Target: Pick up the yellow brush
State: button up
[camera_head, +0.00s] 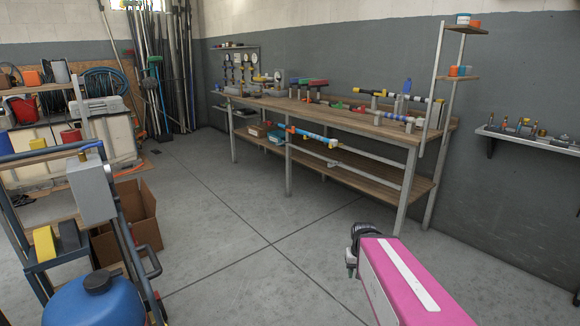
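I cannot surely tell which thing is the yellow brush. A yellow block (45,243) stands beside a dark block on a low shelf of the rack at the left; its bristles, if any, are too small to make out. A smaller yellow item (38,143) sits higher on the same rack. My gripper (352,262) is at the lower middle, at the end of my pink arm, over bare floor and far from both yellow items. I see nothing held in it, but its fingers are too small and dark to read.
A long wooden workbench (350,122) with pipes, valves and tools runs along the back wall. A blue tank (95,300) and a cardboard box (130,215) stand at the left. A wall shelf (530,138) is at the right. The middle floor is clear.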

aim_at(259, 80)
jog(key=i+u, duration=0.2)
jog(key=i, duration=0.55)
jog(key=i+u, duration=0.2)
jog(key=i, duration=0.5)
jog(key=i+l+u, duration=0.2)
jog(key=i, duration=0.55)
jog(key=i+u, duration=0.35)
jog(key=i, duration=0.55)
jog(key=i+l+u, duration=0.1)
jog(key=i+u, duration=0.3)
jog(key=i, duration=0.55)
jog(key=i+z, duration=0.2)
jog(key=i, duration=0.4)
jog(key=i+j+z, duration=0.15)
jog(key=i, duration=0.4)
jog(key=i+j+z, duration=0.2)
jog(key=i, duration=0.35)
jog(key=i+j+z, duration=0.25)
jog(key=i+z, duration=0.15)
jog(key=i+j+z, duration=0.85)
jog(key=k+l, duration=0.05)
jog(key=k, duration=0.05)
